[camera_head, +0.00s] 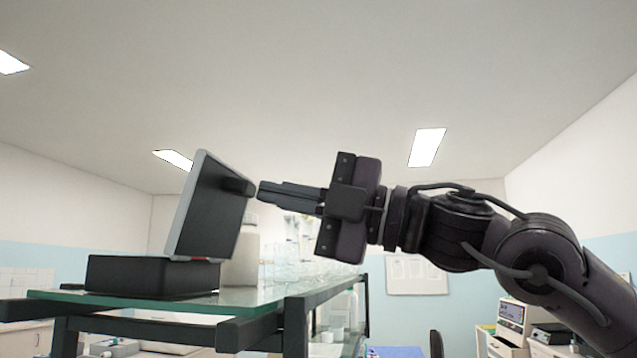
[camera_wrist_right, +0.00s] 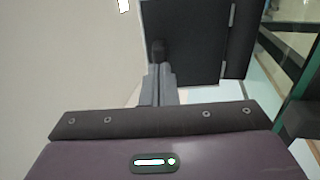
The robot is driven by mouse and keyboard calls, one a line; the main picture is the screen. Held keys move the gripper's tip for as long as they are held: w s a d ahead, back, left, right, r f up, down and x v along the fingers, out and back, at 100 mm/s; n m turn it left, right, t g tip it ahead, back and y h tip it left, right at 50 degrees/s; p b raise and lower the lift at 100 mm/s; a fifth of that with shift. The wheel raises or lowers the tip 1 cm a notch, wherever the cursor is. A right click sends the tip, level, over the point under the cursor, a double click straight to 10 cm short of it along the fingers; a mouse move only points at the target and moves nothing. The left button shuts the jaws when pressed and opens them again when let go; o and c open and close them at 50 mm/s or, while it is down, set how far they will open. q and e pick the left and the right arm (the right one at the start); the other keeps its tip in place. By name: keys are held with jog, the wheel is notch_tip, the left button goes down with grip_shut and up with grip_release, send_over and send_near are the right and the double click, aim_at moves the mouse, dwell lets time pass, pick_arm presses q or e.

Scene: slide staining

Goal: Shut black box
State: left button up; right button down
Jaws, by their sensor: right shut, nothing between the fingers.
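The black box (camera_head: 150,276) sits on a glass shelf, with its lid (camera_head: 207,208) standing open, tilted a little back from upright to the right. The lid also shows in the right wrist view (camera_wrist_right: 190,40). My right gripper (camera_head: 262,190) is shut and empty, its fingertips at the lid's upper right side, touching or very close to a dark knob there. In the right wrist view the shut fingers (camera_wrist_right: 158,75) point at the lid's dark face. The inside of the box is hidden. My left gripper is not in view.
The glass shelf (camera_head: 255,297) has a dark frame. A white bottle (camera_head: 242,258) stands right behind the lid, and clear glassware (camera_head: 300,262) stands farther right on the shelf. The space above the box is free.

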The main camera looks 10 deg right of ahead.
jog(key=shift+w+a+r, duration=0.1)
jog(key=shift+w+a, duration=0.05)
jog(key=shift+a, duration=0.3)
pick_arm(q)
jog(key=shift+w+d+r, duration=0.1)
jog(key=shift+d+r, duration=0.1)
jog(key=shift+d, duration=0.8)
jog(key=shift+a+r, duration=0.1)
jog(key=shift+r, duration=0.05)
pick_arm(e)
jog(key=shift+r, duration=0.15)
